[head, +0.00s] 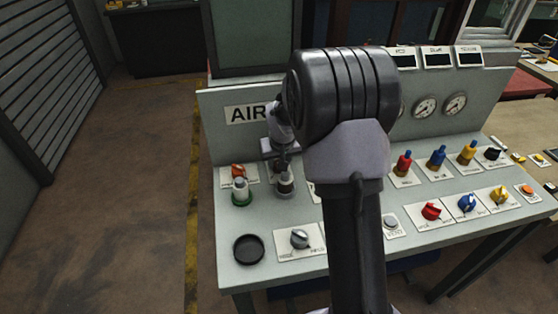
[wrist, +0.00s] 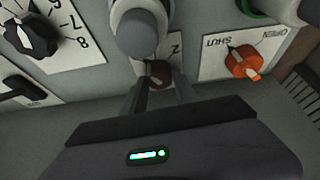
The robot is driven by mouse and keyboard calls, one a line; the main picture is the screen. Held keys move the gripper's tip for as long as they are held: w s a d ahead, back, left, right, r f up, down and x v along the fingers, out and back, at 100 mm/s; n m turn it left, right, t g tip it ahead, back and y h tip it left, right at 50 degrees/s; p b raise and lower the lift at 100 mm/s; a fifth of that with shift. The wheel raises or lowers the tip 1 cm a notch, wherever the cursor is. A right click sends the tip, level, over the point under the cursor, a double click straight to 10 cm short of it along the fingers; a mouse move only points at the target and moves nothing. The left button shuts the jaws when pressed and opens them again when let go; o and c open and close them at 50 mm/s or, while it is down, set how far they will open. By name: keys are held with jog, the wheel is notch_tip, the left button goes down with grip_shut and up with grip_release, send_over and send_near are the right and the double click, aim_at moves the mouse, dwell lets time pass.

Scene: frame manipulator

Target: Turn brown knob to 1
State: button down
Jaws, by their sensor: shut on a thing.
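The brown knob (wrist: 158,77) shows in the wrist view between my fingertips, on a white plate (wrist: 174,46) with one mark visible beside it. A grey-capped post (wrist: 137,35) partly covers that plate, so I cannot read the knob's setting or see a 1. My gripper (wrist: 158,84) is shut on the brown knob. In the head view, my gripper (head: 280,151) is at the panel's left part, below the AIR label, and the knob is hidden there.
An orange knob (wrist: 243,62) on a SHUT plate sits close on the right in the wrist view. A black numbered dial (wrist: 32,37) is at left. In the head view, a green-based post (head: 241,192) and a grey knob (head: 299,238) stand nearby.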

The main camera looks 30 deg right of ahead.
jog(key=m+b, duration=0.1)
jog(key=m+h+b, duration=0.1)
jog(key=shift+w+f+m, duration=0.1)
jog(key=shift+f+m, duration=0.15)
jog(key=shift+m, duration=0.05)
jog(key=shift+a+r+m+g+h+b, duration=0.1)
jog(key=shift+m+g+h+b, duration=0.25)
jog(key=shift+m+b, duration=0.65)
jog(key=shift+r+m+g+h+b, duration=0.1)
jog(key=shift+m+g+h+b, duration=0.25)
jog(key=shift+m+b, duration=0.6)
jog(key=shift+m, duration=0.25)
jog(key=c, duration=0.9)
grip_release()
jog(key=shift+c, duration=0.2)
jog(key=p+v, duration=0.6)
jog(key=v, duration=1.1)
jog(key=shift+w+r+p, duration=0.15)
jog(key=shift+r+p, duration=0.2)
jog(key=shift+p, duration=0.05)
